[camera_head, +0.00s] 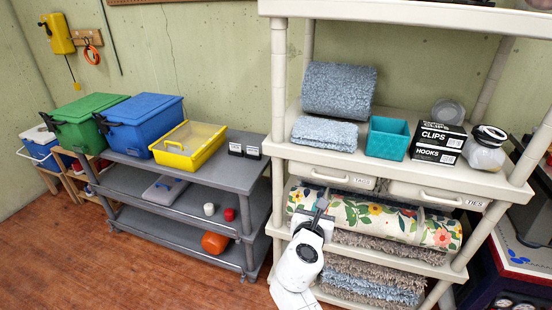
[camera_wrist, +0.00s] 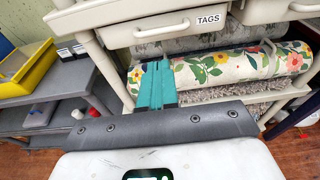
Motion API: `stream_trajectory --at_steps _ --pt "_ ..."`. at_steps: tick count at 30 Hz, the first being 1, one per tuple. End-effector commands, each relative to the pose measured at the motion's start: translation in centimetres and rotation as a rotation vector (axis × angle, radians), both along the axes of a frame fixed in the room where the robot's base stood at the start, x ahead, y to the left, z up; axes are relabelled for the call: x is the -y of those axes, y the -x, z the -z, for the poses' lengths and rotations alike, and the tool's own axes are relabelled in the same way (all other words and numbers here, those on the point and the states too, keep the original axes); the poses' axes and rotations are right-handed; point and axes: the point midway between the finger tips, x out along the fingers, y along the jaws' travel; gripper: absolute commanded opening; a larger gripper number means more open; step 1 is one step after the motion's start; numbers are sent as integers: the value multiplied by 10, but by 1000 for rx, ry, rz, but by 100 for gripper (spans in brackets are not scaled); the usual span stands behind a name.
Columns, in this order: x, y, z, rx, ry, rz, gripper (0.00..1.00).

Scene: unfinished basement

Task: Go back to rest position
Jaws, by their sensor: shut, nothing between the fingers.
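My gripper (camera_head: 322,207) is in front of the cream shelf unit, at the height of a rolled floral mat (camera_head: 385,214). In the wrist view its teal fingers (camera_wrist: 156,84) are together with nothing between them. They point toward the left part of the floral roll (camera_wrist: 235,69) and cover a little of it. I cannot tell the exact gap between the fingertips and the roll.
The cream shelf unit (camera_head: 278,85) holds a teal bin (camera_head: 387,138), black boxes (camera_head: 438,141), a glass jar (camera_head: 485,150) and rolled rugs. A grey shelf (camera_head: 225,172) stands left with a yellow tray (camera_head: 188,143). Wooden floor (camera_head: 110,270) is free in front of it.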

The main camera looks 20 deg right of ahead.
Motion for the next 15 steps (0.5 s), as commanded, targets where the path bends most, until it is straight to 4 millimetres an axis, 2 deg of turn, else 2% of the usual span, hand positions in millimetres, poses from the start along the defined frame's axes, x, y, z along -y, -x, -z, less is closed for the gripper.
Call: stream_trajectory --at_steps 4,7,11,15 --pt "3 5 4 7 -33 15 0" --pt "18 29 21 48 -195 96 0" --pt "44 86 59 149 -555 305 0" --pt "61 159 101 272 -960 603 0"
